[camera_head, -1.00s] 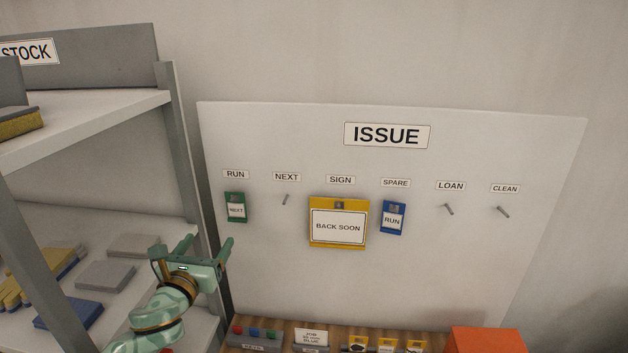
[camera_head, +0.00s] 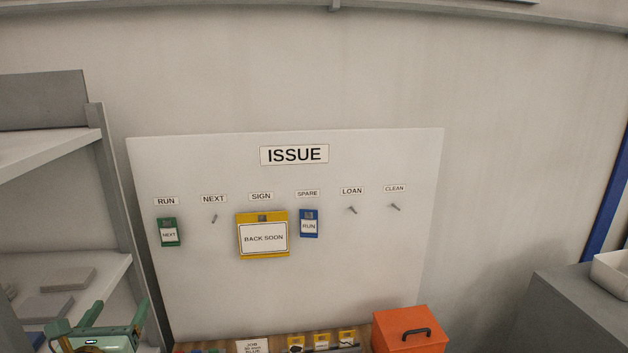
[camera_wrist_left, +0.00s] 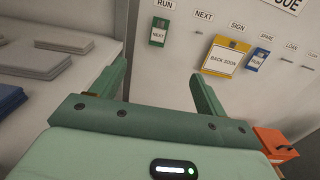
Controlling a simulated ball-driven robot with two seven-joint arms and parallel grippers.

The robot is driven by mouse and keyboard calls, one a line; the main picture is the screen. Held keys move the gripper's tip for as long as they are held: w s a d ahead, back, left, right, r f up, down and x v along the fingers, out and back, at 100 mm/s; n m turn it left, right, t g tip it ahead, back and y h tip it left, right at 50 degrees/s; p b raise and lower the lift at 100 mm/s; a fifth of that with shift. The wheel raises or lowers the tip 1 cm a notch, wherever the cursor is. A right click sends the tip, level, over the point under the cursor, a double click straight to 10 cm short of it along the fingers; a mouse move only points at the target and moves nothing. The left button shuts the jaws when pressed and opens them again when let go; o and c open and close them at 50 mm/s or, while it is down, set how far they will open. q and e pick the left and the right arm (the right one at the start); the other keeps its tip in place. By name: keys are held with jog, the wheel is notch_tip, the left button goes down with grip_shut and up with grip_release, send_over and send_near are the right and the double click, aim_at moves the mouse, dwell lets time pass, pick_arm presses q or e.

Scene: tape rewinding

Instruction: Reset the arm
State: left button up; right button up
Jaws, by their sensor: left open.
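My left gripper (camera_head: 112,318) is at the lower left of the head view, in front of the shelf's edge. Its fingers are apart with nothing between them. In the left wrist view my left gripper (camera_wrist_left: 158,90) also shows open and empty, pointing toward the white ISSUE board (camera_head: 350,285) and apart from it. A green NEXT tag (camera_head: 168,232) hangs under RUN, a yellow BACK SOON sign (camera_head: 263,255) under SIGN, and a blue RUN tag (camera_head: 309,225) under SPARE. The NEXT, LOAN and CLEAN pegs are bare. My right gripper is not in view.
A grey shelf unit (camera_head: 112,180) stands at the left, with grey slabs (camera_head: 68,279) on it. Below the board are a wooden surface with small labelled items and an orange box (camera_head: 410,325). A grey cabinet (camera_head: 575,305) with a white bin (camera_head: 612,272) stands at the right.

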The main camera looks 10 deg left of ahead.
pick_arm(q)
jog(key=s+d+f+n+g+h, duration=0.1)
jog(key=s+d+f+n+g, duration=0.45)
jog(key=s+d+n, duration=0.55)
jog(key=s+d+f+n+g, duration=0.45)
jog(key=s+f+n, duration=0.3)
jog(key=n, duration=0.65)
jog(key=s+d+f+g+h+b, duration=0.2)
jog(key=f+b, duration=0.4)
jog(key=f, duration=1.4)
jog(key=s+d+f+g+h+b, duration=0.15)
jog(key=f+b, duration=0.55)
jog(key=f, duration=1.3)
jog(key=s+f+n+g+h+b, duration=0.1)
jog(key=s+f+n+g+b, duration=0.2)
jog(key=s+f+b, duration=0.7)
jog(key=s+f, duration=1)
jog(key=f, duration=0.5)
jog(key=shift+s+d+f+n, duration=0.2)
jog(key=shift+s+f+n, duration=0.1)
jog(key=shift+n, duration=0.1)
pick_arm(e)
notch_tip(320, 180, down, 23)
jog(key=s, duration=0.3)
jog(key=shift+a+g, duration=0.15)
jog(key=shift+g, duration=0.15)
